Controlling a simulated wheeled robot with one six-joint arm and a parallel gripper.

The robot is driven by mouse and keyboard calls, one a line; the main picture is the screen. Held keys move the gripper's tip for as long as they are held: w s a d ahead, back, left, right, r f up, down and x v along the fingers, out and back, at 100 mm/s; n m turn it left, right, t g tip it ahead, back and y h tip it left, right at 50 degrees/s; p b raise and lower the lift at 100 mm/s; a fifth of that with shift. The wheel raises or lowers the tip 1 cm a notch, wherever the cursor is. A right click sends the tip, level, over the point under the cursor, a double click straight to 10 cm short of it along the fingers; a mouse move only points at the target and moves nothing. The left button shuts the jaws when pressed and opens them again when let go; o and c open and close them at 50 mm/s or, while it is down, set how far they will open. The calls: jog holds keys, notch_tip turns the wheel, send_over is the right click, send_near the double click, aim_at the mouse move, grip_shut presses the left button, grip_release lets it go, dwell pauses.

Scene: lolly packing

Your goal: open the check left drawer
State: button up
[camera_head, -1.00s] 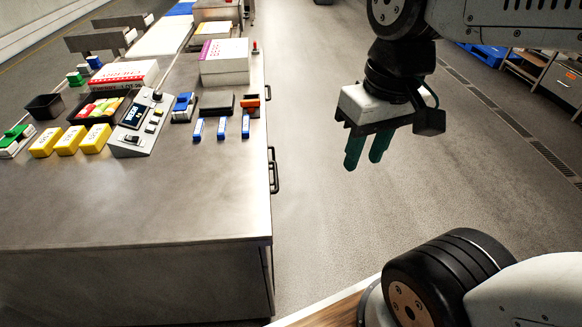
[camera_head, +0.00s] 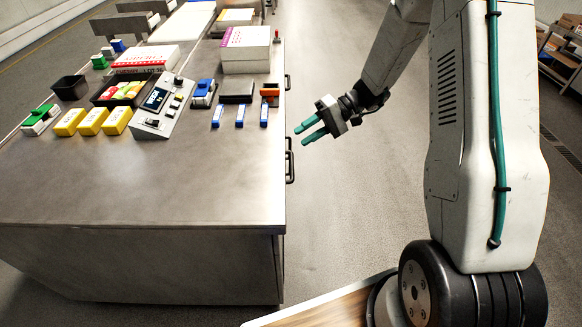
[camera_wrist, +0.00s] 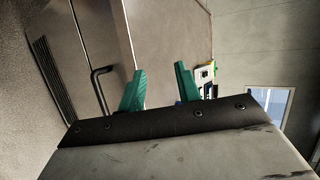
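The steel counter (camera_head: 150,195) has two dark bar handles on its right side in the head view, a nearer one (camera_head: 290,167) and a farther one (camera_head: 288,82). The drawer fronts are seen nearly edge-on there, and none visibly stands out. In the wrist view, one dark handle (camera_wrist: 98,88) is on the steel front (camera_wrist: 100,35), left of my fingers. My gripper (camera_head: 300,136) points left toward the counter side, close to the nearer handle. Its two green fingers are apart and empty, also in the wrist view (camera_wrist: 159,68). I cannot tell which drawer is the check left one.
On the counter are yellow boxes (camera_head: 92,121), a grey control device (camera_head: 160,106), blue-and-white sticks (camera_head: 240,115) and a white box stack (camera_head: 246,50). The floor (camera_head: 345,215) right of the counter is clear. A shelf (camera_head: 560,50) stands at the far right.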

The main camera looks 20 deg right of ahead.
aim_at(291, 165)
jog(key=w+d+f+m+t+y, duration=0.1)
jog(key=w+d+f+m+t, duration=0.15)
jog(key=f, duration=0.65)
jog(key=w+d+f+m+t+y, duration=0.1)
jog(key=w+d+f+t, duration=0.15)
jog(key=f, duration=0.65)
jog(key=x, duration=0.7)
jog(key=shift+w+a+f, duration=0.1)
jog(key=shift+a, duration=0.2)
grip_shut()
